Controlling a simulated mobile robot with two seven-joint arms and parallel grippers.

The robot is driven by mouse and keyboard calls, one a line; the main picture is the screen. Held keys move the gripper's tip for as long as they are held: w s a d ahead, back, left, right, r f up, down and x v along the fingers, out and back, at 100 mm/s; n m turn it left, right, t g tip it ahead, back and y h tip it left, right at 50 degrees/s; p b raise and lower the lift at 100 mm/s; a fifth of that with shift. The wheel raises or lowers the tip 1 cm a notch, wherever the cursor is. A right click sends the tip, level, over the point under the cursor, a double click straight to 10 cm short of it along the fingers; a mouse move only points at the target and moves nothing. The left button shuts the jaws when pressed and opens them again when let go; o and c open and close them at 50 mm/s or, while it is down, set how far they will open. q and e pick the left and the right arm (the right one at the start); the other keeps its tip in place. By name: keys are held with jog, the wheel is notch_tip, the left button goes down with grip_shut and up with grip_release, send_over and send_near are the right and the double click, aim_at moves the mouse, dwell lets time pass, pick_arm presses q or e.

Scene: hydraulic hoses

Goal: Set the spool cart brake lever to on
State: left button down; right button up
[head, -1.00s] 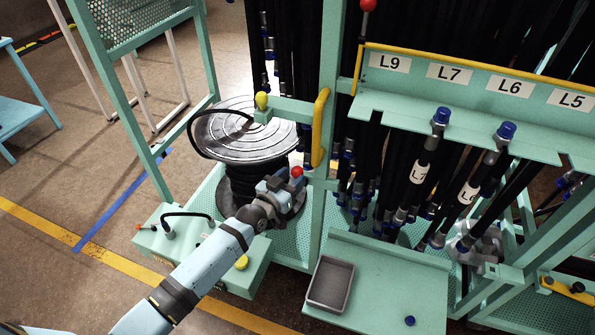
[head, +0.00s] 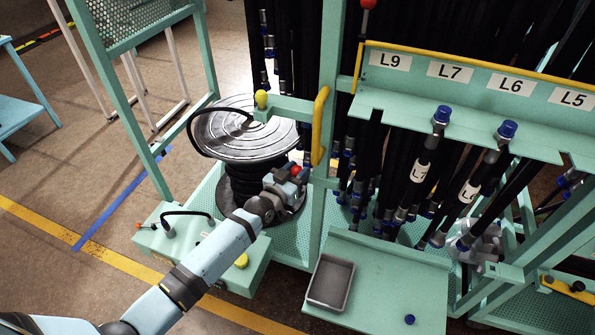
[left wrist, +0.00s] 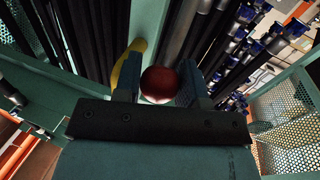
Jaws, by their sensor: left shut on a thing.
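The red ball knob (head: 295,171) of a lever sits beside the spool cart post, just right of the black hose spool (head: 248,132). I take it to be the brake lever; its shaft is hidden. My left gripper (head: 290,177) is at the knob, with its fingers around it. In the left wrist view the red knob (left wrist: 160,83) sits between the two fingers of the left gripper (left wrist: 160,90), which is shut on it. I cannot read an on or off mark. My right gripper is not in view.
A yellow knob (head: 261,99) on a bracket and a yellow handle (head: 320,127) stand close behind the gripper. A green box (head: 205,255) lies below my left arm. A grey tray (head: 330,282) and hanging hoses are to the right. Open floor is at left.

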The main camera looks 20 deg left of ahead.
pick_arm(q)
jog(key=s+f+m+t+h+b, duration=0.5)
jog(key=f+b, duration=0.6)
jog(key=b, duration=1.4)
jog(key=shift+s+a+f+t+h, duration=0.2)
jog(key=shift+s+t+h, duration=0.6)
jog(key=shift+t, duration=0.6)
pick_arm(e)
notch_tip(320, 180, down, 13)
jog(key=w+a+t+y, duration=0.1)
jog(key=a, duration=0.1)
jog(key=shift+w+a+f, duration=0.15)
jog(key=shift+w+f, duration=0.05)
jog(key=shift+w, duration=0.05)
pick_arm(q)
jog(key=shift+w+d, duration=0.1)
jog(key=c, duration=1)
grip_release()
jog(key=v, duration=1.3)
jog(key=shift+f, duration=0.35)
jog(key=shift+r, duration=0.1)
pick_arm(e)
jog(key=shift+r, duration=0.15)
